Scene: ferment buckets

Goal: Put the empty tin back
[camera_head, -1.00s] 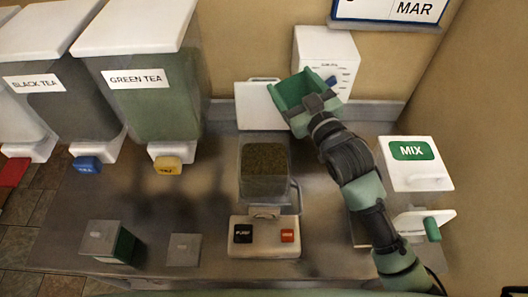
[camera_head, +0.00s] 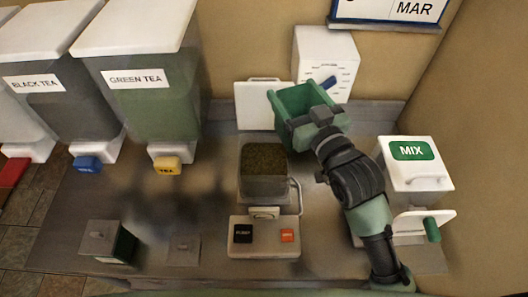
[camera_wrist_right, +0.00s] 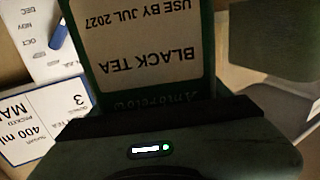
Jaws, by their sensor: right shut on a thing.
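My right gripper (camera_head: 319,117) is shut on a green tin (camera_head: 299,97) and holds it up above the back of the counter. The tin's open top faces up and its inside shows green, with no contents visible. In the right wrist view the tin's label (camera_wrist_right: 140,40) reads "BLACK TEA" and "USE BY JUL 2027", upside down. My left gripper is not in view.
A clear container of dark tea (camera_head: 264,172) sits on a white scale (camera_head: 264,237) mid-counter. A white MIX box (camera_head: 414,165) stands at right. A white dial box (camera_head: 325,62) and white board (camera_head: 257,104) are behind. Dispensers, including GREEN TEA (camera_head: 150,95), line the left.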

